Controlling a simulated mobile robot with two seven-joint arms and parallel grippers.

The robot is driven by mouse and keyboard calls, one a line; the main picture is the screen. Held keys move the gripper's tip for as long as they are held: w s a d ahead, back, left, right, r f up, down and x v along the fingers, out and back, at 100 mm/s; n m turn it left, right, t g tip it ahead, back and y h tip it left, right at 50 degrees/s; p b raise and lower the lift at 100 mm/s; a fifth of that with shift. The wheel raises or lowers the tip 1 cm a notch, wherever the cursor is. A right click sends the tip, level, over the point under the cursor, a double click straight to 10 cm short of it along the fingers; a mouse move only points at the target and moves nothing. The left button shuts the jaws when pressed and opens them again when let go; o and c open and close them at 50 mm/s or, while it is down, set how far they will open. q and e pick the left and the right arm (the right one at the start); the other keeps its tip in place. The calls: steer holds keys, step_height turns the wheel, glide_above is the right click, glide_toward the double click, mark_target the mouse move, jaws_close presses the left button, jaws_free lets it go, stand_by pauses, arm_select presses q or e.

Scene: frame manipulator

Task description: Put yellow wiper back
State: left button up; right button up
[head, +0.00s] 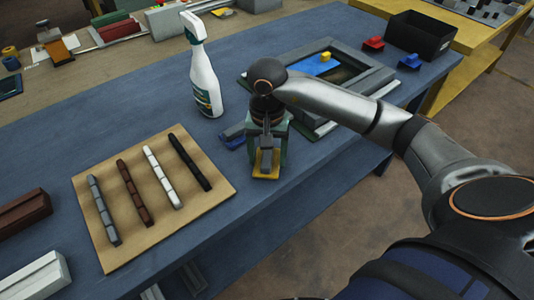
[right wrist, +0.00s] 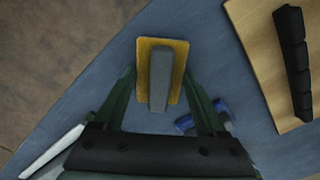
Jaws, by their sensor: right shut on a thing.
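The yellow wiper (head: 266,177), a flat yellow pad with a grey handle, is at the front part of the blue table. My right gripper (head: 268,150) points down over it. In the right wrist view the wiper (right wrist: 145,70) lies between the two fingertips of my right gripper (right wrist: 160,85), which is shut on it. I cannot tell whether the pad touches the table. My left gripper is not in view.
A white spray bottle (head: 205,85) stands behind my right gripper. A grey frame (head: 375,82) with a blue panel (head: 318,66) is at the right. A wooden board (head: 100,180) with several dark and light bars lies left. A blue tool (right wrist: 205,118) lies beside the gripper. A black bin (head: 420,38) stands back right.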

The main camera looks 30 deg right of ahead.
mark_target(267, 155)
steer(key=shift+f, duration=0.2)
steer(key=o, duration=1.5)
steer(key=shift+o, duration=0.2)
step_height(267, 155, up, 12)
steer(key=shift+r+p, duration=0.2)
steer(key=shift+p, duration=0.2)
